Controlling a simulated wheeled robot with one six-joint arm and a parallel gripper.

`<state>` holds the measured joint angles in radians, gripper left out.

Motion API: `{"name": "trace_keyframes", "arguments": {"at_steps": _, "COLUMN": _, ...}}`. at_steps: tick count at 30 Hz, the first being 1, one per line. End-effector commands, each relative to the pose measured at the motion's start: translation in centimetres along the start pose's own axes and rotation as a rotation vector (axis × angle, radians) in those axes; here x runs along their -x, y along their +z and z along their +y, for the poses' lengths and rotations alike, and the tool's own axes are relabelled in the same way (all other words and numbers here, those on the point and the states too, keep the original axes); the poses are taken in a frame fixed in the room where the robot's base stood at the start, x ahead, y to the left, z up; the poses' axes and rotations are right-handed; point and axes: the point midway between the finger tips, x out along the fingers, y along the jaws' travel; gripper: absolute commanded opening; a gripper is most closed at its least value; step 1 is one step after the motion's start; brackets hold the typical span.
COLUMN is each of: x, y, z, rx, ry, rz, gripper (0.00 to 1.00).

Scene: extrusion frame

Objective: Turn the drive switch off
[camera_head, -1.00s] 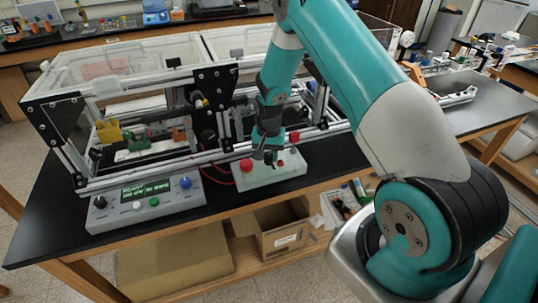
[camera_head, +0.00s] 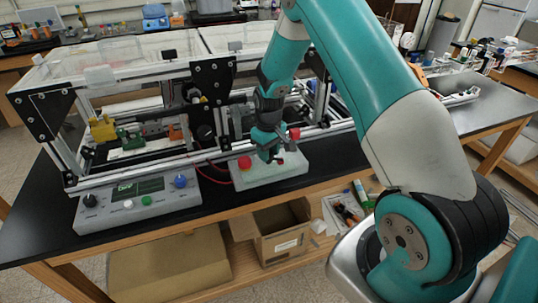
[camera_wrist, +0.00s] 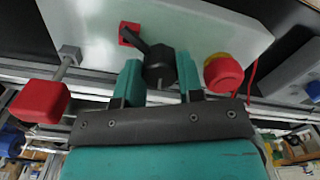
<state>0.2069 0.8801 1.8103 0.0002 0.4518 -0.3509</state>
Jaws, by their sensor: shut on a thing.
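The drive switch, a black rotary knob (camera_wrist: 158,72) with a pointer arm, sits on a pale control box (camera_wrist: 90,25). In the wrist view its pointer lies toward the upper left, at a small red square (camera_wrist: 127,41). My gripper (camera_wrist: 159,62) has its two teal fingers on either side of the knob and is shut on it. In the head view my gripper (camera_head: 271,157) is down at the top of the pale box (camera_head: 265,178) and hides most of the knob.
A red mushroom button (camera_head: 245,162) with a yellow collar stands close beside the gripper. A red block (camera_wrist: 40,101) on a rod is at the wrist view's left. A grey panel (camera_head: 110,212) with a dark display, knobs and buttons lies left. The extrusion frame (camera_head: 140,172) stands behind.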

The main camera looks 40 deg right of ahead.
Motion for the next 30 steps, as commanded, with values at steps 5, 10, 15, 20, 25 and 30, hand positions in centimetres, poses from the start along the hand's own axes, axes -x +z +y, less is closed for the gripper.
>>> {"name": "trace_keyframes", "arguments": {"at_steps": 5, "x": -0.07, "y": -0.09, "z": 0.07, "rx": 0.167, "ry": 0.002, "rz": 0.004, "gripper": 0.11}}
{"name": "trace_keyframes", "arguments": {"at_steps": 10, "x": -0.05, "y": -0.09, "z": 0.08, "rx": 0.318, "ry": 0.001, "rz": 0.003, "gripper": 0.11}}
{"name": "trace_keyframes", "arguments": {"at_steps": 15, "x": 0.01, "y": -0.10, "z": 0.10, "rx": 0.447, "ry": 0.001, "rz": 0.003, "gripper": 0.11}}
{"name": "trace_keyframes", "arguments": {"at_steps": 20, "x": 0.06, "y": -0.13, "z": 0.11, "rx": 0.538, "ry": 0.002, "rz": 0.003, "gripper": 0.11}}
{"name": "trace_keyframes", "arguments": {"at_steps": 25, "x": 0.09, "y": -0.13, "z": 0.12, "rx": 0.601, "ry": 0.002, "rz": 0.003, "gripper": 0.11}}
{"name": "trace_keyframes", "arguments": {"at_steps": 30, "x": 0.12, "y": -0.13, "z": 0.12, "rx": 0.632, "ry": 0.002, "rz": 0.003, "gripper": 0.11}}
